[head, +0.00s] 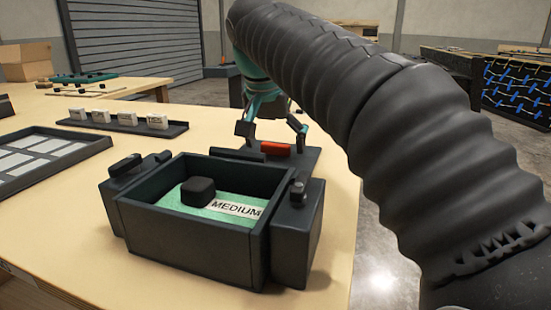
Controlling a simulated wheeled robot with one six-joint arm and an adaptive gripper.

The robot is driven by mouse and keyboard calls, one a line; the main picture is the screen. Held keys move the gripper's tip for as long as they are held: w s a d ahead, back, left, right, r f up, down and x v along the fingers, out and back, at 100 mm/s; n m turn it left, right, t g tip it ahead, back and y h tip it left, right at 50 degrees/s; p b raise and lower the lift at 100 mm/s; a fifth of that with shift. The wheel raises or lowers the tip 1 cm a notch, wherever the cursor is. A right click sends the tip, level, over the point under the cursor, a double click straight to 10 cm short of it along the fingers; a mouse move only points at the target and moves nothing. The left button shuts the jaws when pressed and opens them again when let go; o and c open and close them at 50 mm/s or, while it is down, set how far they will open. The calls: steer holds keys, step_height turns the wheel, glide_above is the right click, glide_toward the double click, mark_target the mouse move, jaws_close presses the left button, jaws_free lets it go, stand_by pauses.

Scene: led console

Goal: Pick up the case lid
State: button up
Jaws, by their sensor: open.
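A dark open-topped case (190,244) stands on the wooden table. Inside it lies a green panel (180,203) with a black block (198,191) on top and a white label reading MEDIUM (236,209). This panel may be the case lid; I cannot tell for sure. My gripper (271,130) is open, behind the case, with its fingers pointing down and spread. Below and between the fingers is a small red piece (275,148) on a dark flat plate (307,156). I cannot tell whether the fingers touch the plate. The gripper appears empty.
Dark blocks flank the case at left (122,178) and right (297,228). A dark strip (125,124) with several white pieces and a tray with pale panels (42,152) lie to the left. My arm hides the right side. Bare table lies front left.

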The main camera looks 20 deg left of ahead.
steer(key=c, duration=1.3)
